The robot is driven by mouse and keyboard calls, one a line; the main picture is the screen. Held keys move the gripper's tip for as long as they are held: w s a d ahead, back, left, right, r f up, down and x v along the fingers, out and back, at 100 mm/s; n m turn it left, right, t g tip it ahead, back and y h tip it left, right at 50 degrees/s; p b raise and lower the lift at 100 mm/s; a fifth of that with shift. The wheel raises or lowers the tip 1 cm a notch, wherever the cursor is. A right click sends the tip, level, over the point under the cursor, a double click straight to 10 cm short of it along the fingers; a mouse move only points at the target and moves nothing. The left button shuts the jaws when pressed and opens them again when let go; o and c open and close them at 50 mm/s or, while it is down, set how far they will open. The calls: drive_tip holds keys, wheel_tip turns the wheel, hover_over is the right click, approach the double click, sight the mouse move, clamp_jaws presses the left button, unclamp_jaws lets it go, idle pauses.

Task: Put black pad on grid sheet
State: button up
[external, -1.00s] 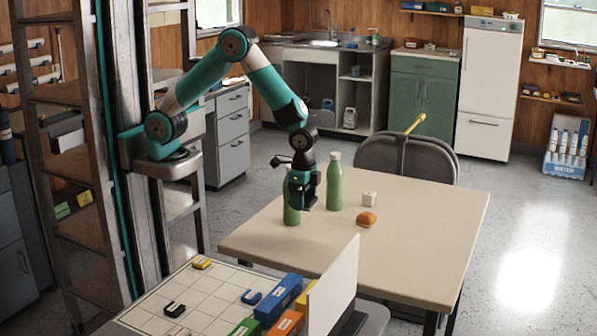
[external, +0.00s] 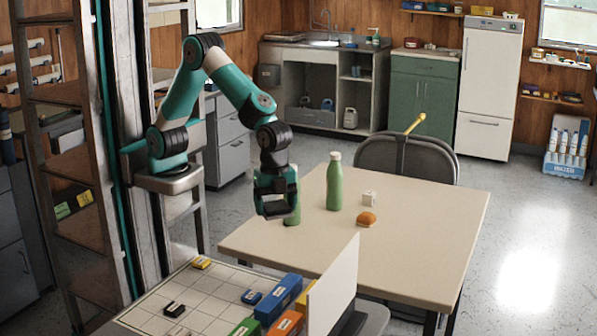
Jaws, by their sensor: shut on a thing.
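My gripper (external: 275,208) is in the air over the left end of the beige table, pointing down. It is shut on a dark thing, taken as the black pad, which barely stands out from the dark fingers, so its outline is unclear. The white grid sheet (external: 208,300) lies on the surface in the foreground, below and to the left of my gripper. A black U-shaped piece (external: 174,309), a blue piece (external: 251,297) and a yellow piece (external: 202,262) sit on the sheet, with bare squares between them.
A green bottle (external: 334,182), a white cube (external: 369,198) and an orange-brown bun (external: 367,220) stand on the table (external: 420,235). Coloured boxes (external: 279,299) and an upright white panel (external: 332,285) edge the sheet's right side.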

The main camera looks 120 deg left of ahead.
drive_tip(key=s+d+m+b, duration=0.25)
drive_tip(key=d+m, duration=0.25)
drive_tip(key=d, duration=0.5)
drive_tip(key=m+b, duration=0.2)
drive_tip(key=m, duration=0.2)
hover_over(215, 307)
wheel_tip(215, 307, down, 15)
drive_tip(key=shift+a+r, duration=0.1)
drive_tip(key=shift+r, duration=0.1)
drive_tip(key=shift+f, duration=2.55)
drive_tip(key=o, duration=0.9)
drive_tip(key=shift+f, duration=0.15)
drive_tip(key=shift+c, duration=0.2)
